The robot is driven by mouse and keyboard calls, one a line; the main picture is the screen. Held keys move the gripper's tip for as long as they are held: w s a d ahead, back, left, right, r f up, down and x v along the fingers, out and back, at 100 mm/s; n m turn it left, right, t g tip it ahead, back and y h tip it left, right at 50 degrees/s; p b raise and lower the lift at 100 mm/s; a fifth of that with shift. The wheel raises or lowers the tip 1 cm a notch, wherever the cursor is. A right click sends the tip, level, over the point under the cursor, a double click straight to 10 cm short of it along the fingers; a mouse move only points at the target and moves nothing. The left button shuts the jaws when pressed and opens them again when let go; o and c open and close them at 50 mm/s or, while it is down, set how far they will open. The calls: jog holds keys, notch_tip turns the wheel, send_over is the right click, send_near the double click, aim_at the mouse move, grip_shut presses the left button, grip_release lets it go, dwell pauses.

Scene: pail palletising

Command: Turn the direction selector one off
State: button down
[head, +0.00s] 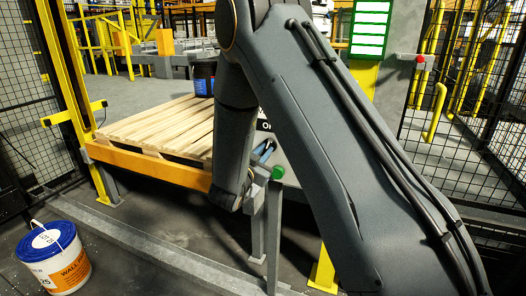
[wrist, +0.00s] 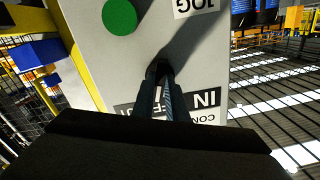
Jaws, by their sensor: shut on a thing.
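A light grey control panel (wrist: 215,60) fills the middle of the wrist view, with its labels upside down. My gripper (wrist: 162,90) is at the panel face, its two narrow fingers shut on a dark selector knob (wrist: 159,66). The fingers and shadow hide most of the knob, so I cannot tell which way it points. Labels reading "IN" and part of "OFF" show beside the fingers, partly covered. In the head view my gripper (head: 263,152) is at the panel, largely behind my arm.
In the head view a wooden pallet (head: 155,125) lies on an orange-edged conveyor (head: 150,164). A white pail (head: 54,262) with a blue lid stands on the floor. Mesh fences flank the area.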

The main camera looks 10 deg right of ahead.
jog(key=shift+w+r+n+p, duration=0.15)
jog(key=shift+n+p, duration=0.3)
jog(key=shift+n, duration=1.45)
jog(key=shift+a, duration=0.1)
jog(key=c, duration=1.8)
grip_release()
jog(key=shift+o, duration=0.2)
jog(key=b+v, duration=0.2)
jog(key=v, duration=0.6)
jog(key=shift+w, duration=0.1)
